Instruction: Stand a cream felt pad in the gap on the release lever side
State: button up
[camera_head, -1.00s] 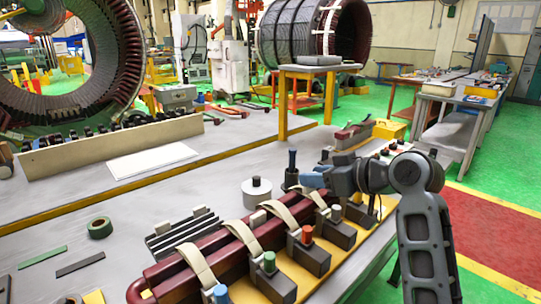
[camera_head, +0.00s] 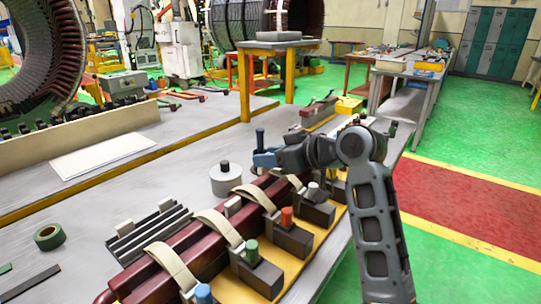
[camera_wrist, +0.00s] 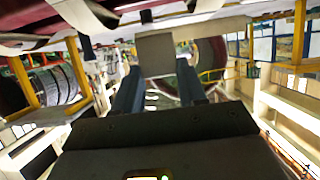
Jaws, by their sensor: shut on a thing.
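My gripper (camera_head: 264,158) is above the far part of the dark red coil bars (camera_head: 205,252), and its blue fingers point left. In the wrist view a squarish grey-beige piece (camera_wrist: 156,54) sits at the tips of the two blue fingers, which are shut on it; it looks like the felt pad in shade. Cream straps (camera_head: 222,226) cross the bars. A small cream block (camera_head: 233,205) stands between two straps. Dark clamp blocks with a green knob (camera_head: 251,250) and a red knob (camera_head: 286,216) line the right side. I cannot tell which is the release lever or where the gap lies.
A rack of dark strips (camera_head: 150,232) lies left of the bars. A green tape roll (camera_head: 49,236) is farther left. The grey tabletop (camera_head: 90,205) is mostly clear between them.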

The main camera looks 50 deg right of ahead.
aim_at(271, 187)
jog(key=shift+f+b, duration=1.55)
jog(key=shift+f, duration=0.65)
jog(key=o, duration=1.2)
jog(key=shift+s, duration=0.1)
jog(key=v, duration=0.7)
jog(key=shift+s+r, duration=0.2)
jog(key=shift+s, duration=0.1)
